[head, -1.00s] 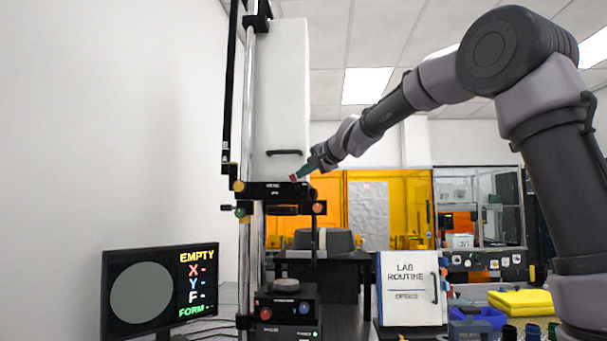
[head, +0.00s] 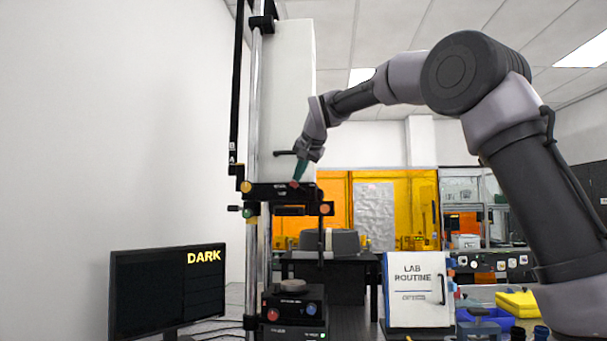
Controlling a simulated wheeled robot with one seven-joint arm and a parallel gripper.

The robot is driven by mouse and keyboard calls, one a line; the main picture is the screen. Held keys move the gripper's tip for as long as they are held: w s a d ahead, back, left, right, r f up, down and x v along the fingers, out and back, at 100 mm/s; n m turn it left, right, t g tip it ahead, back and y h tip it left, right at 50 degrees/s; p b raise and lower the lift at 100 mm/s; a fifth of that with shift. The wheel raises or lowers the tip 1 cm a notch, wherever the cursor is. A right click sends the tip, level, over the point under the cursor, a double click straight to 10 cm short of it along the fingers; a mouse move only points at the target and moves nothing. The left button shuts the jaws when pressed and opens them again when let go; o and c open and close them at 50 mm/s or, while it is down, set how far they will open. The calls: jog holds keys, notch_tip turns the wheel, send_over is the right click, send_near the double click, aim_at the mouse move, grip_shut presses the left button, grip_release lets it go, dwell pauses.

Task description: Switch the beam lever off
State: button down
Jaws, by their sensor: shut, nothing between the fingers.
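The interferometer is a tall column with a white housing (head: 287,90) and a black bracket (head: 270,193) below it. A small red piece (head: 293,184), apparently the beam lever, shows at the bracket's top edge. My gripper (head: 298,174) is shut and empty, pointing down at this red piece. Its tips are at or very near it; I cannot tell whether they touch. The monitor (head: 165,295) at lower left reads DARK on a black screen.
An orange knob (head: 326,209) sits on the bracket's right end. Below stands a black unit (head: 293,311) with red and blue knobs. A white LAB ROUTINE board (head: 416,289), a blue bin (head: 484,321) and a yellow stack (head: 517,303) are to the right.

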jog(key=shift+f+n+h, duration=0.6)
jog(key=shift+f+h, duration=0.05)
jog(key=shift+h, duration=0.55)
jog(key=shift+d, duration=0.1)
